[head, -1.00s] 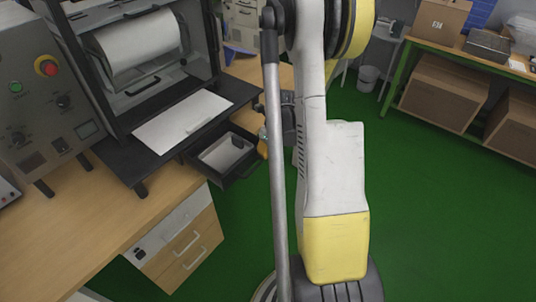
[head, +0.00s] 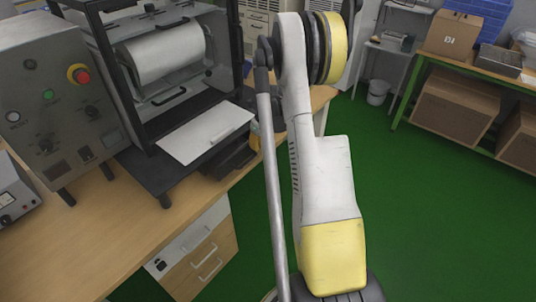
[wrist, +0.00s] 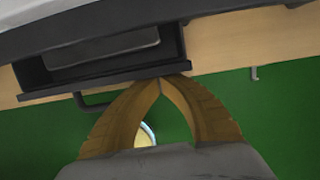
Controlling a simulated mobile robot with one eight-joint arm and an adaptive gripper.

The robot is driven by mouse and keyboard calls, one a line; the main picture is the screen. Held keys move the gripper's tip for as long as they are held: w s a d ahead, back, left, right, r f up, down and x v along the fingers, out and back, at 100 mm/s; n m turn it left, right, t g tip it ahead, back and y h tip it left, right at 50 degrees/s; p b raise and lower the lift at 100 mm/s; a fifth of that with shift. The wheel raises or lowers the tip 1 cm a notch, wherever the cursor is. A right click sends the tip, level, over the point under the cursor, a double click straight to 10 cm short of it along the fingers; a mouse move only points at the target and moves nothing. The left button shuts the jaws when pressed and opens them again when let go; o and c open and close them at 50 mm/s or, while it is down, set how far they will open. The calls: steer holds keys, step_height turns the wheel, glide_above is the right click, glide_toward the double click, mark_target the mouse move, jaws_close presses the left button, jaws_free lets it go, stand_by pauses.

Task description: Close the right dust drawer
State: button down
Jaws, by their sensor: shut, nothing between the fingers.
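The right dust drawer (wrist: 105,78) is a dark tray with a grey inside, under the machine's base. In the wrist view it stands partly open, its inside showing as a narrow strip behind the front panel. Its bar handle (wrist: 88,105) hangs off the front. My gripper (wrist: 158,82) is shut and empty, its tan fingertips meeting at the drawer front, right of the handle; they appear to touch it. In the head view the drawer (head: 232,158) sticks out a little from under the machine, partly hidden by my arm. Only a bit of the gripper shows there.
The machine (head: 165,55) with a white roller stands on a wooden bench (head: 120,235). A white plate (head: 205,132) lies above the drawer. A control box (head: 60,110) stands left. Bench drawers (head: 205,262) are below. Green floor is clear to the right.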

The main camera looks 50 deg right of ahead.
steer(key=shift+w+a, duration=0.15)
steer(key=shift+w, duration=2.25)
